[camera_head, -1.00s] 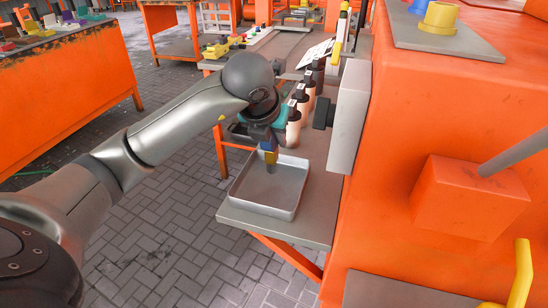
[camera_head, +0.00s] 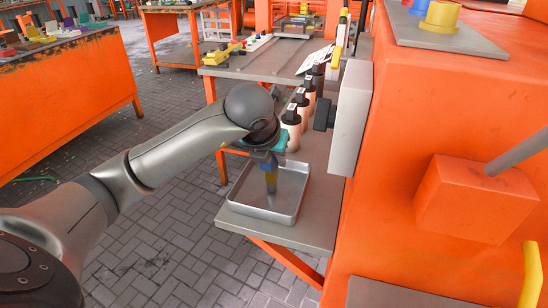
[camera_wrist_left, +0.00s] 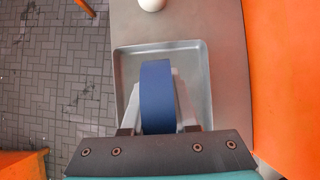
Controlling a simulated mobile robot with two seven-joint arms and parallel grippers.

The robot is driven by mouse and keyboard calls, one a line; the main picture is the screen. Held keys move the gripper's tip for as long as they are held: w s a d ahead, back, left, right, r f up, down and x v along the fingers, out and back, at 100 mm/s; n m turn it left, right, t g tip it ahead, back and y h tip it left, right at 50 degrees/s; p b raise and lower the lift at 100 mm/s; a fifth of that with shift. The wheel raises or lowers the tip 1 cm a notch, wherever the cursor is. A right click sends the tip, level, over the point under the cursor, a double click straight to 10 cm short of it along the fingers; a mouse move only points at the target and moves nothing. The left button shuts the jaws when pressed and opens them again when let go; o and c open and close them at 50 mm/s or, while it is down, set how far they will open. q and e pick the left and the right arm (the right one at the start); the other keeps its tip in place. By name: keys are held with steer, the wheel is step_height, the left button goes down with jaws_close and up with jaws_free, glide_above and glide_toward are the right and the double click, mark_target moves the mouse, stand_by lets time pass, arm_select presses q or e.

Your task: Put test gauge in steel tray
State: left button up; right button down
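The steel tray (camera_head: 262,214) is a shallow grey metal tray on the near end of the bench. It also shows in the left wrist view (camera_wrist_left: 196,62). My left gripper (camera_head: 269,172) points down over the tray. It is shut on the test gauge (camera_wrist_left: 157,96), whose blue body stands between the fingers in the left wrist view. In the head view the gauge's lower part hangs down within the tray's outline. I cannot tell whether its lower end touches the tray floor. My right gripper is not in view.
A row of several pale bottles with dark caps (camera_head: 291,128) stands behind the tray. A grey box (camera_head: 350,118) on the orange machine (camera_head: 450,110) bounds the right side. A strip of bare bench (camera_head: 315,215) lies right of the tray.

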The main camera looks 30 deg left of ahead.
arm_select(q)
steer(key=o, duration=0.5)
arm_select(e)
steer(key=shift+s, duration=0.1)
arm_select(q)
steer(key=shift+r, duration=0.15)
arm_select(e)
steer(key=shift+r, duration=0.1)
arm_select(q)
steer(key=shift+p+v, duration=1.75)
steer(key=shift+v, duration=4.3)
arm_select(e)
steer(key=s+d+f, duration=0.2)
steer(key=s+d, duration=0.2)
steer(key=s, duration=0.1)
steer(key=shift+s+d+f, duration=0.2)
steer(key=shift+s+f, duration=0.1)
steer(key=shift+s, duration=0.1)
